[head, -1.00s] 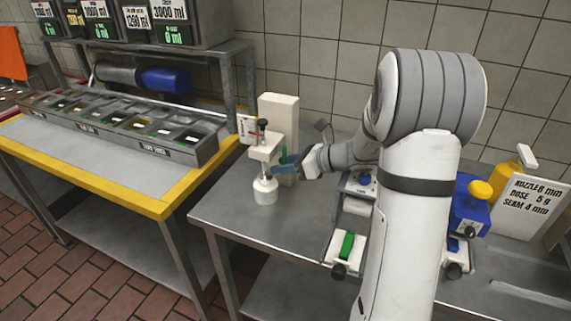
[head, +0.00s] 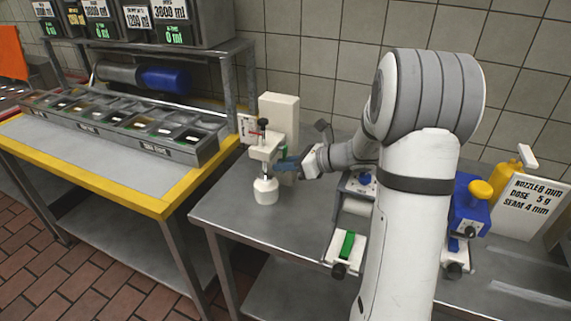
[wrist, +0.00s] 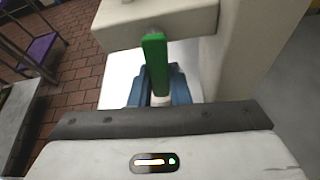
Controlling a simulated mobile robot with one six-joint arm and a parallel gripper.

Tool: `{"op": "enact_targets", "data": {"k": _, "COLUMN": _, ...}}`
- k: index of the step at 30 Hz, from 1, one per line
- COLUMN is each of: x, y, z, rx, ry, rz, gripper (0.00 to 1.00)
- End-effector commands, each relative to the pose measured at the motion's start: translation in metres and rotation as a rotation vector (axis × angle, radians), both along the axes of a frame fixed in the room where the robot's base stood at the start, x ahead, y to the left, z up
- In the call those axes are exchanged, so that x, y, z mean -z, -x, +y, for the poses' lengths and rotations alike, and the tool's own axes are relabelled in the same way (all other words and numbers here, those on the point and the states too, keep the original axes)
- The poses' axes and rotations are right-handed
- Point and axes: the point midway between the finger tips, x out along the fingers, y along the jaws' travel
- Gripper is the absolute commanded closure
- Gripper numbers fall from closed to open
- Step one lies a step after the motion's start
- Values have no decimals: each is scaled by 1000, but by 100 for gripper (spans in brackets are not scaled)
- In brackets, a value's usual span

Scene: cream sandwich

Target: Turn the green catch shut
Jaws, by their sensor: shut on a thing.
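The green catch (wrist: 155,62) hangs down from the underside of a white block (wrist: 160,18) in the wrist view. The blue fingers of my gripper (wrist: 158,90) are shut on the lower part of the catch, one on each side. In the head view my gripper (head: 288,165) reaches in from the right at the white dispenser stand (head: 279,120). A white nozzle jar (head: 265,190) hangs below the stand's arm, left of my gripper.
The steel table (head: 235,215) has bare room at its front left. Another green-topped white unit (head: 346,248) stands near the front edge. A blue box with a yellow knob (head: 470,210) and a sign (head: 530,207) stand at the right. A yellow-edged counter (head: 165,207) is at the left.

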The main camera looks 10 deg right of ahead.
Motion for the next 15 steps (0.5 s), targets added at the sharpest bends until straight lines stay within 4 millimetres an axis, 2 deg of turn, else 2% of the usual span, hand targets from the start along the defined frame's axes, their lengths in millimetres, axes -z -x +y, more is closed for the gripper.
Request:
{"op": "enact_targets", "data": {"k": 7, "x": -5, "y": 3, "z": 4, "rx": -2, "ry": -44, "rz": 62, "gripper": 100}}
{"op": "enact_targets", "data": {"k": 15, "x": -9, "y": 9, "z": 8, "rx": -3, "ry": -152, "rz": 210, "gripper": 100}}
